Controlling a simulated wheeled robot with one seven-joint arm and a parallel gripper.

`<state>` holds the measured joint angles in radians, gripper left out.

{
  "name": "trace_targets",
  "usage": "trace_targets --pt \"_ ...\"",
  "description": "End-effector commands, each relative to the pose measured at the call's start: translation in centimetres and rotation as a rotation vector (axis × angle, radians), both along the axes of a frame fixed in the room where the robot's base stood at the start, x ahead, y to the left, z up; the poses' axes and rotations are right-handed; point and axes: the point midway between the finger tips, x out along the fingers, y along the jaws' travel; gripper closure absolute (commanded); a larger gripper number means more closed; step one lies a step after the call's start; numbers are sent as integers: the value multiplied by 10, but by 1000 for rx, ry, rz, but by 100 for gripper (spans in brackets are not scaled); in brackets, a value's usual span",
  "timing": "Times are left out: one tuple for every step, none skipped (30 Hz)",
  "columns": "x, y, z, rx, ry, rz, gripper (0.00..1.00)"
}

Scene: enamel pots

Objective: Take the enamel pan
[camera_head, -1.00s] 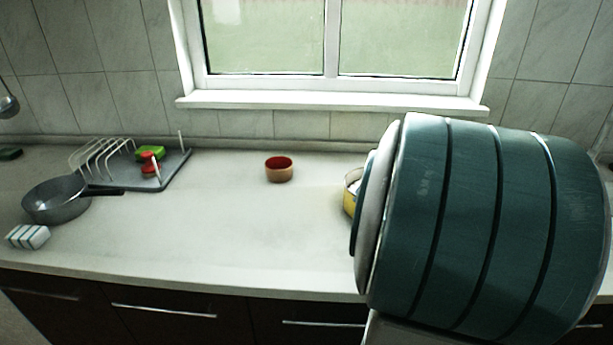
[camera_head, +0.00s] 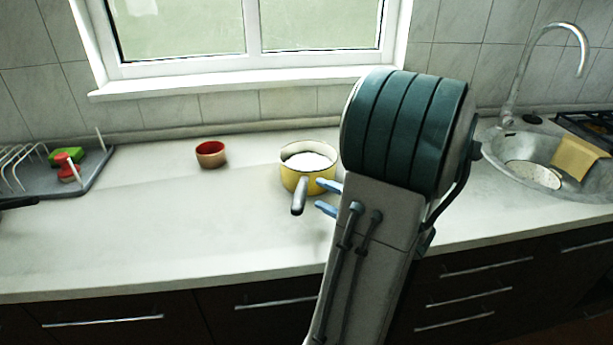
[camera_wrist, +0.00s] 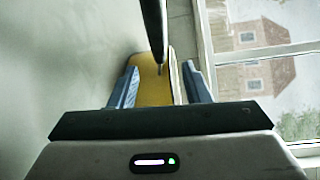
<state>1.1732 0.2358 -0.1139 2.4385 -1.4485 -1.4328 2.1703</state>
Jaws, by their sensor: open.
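The yellow enamel pan (camera_head: 293,177) stands upright on the counter, pale inside, with a dark handle (camera_head: 298,197) pointing toward the front edge. My gripper (camera_head: 327,197) is open, its two blue fingers at the pan's right side, pointing left toward it. In the wrist view the yellow wall of the pan (camera_wrist: 154,88) shows between the open fingers (camera_wrist: 160,88), and the dark handle (camera_wrist: 154,25) runs up to the top of the picture. I cannot tell whether a finger touches the pan.
A small brown bowl (camera_head: 211,160), red inside, stands left of the pan. A dish rack (camera_head: 85,178) with red and green items is at far left. A sink (camera_head: 560,195) with a tap (camera_head: 515,90) is at right. The counter front-left of the pan is clear.

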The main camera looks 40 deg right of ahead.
Motion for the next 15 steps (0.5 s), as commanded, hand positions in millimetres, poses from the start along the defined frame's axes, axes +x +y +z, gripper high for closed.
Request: trace_targets --pt "10 2 -2 0 0 4 57" --pt "16 3 -3 -1 -1 4 57" --pt "22 3 -3 -1 1 2 57" --pt "26 3 -3 -1 0 2 57" --pt "29 3 -4 -1 0 2 57" --pt "32 4 -4 -1 1 -1 57" --pt "34 4 -4 -1 1 -1 57" --pt "36 4 -4 -1 1 -1 57" --pt "38 4 -4 -1 1 -1 57" --pt "40 5 -4 -1 1 -1 57" --pt "42 5 -5 -1 0 0 57" --pt "47 7 -5 -1 0 0 57" --pt "51 7 -6 -2 1 0 57" --pt "55 9 -7 -2 1 1 57" --pt "62 10 -7 -2 0 2 57"
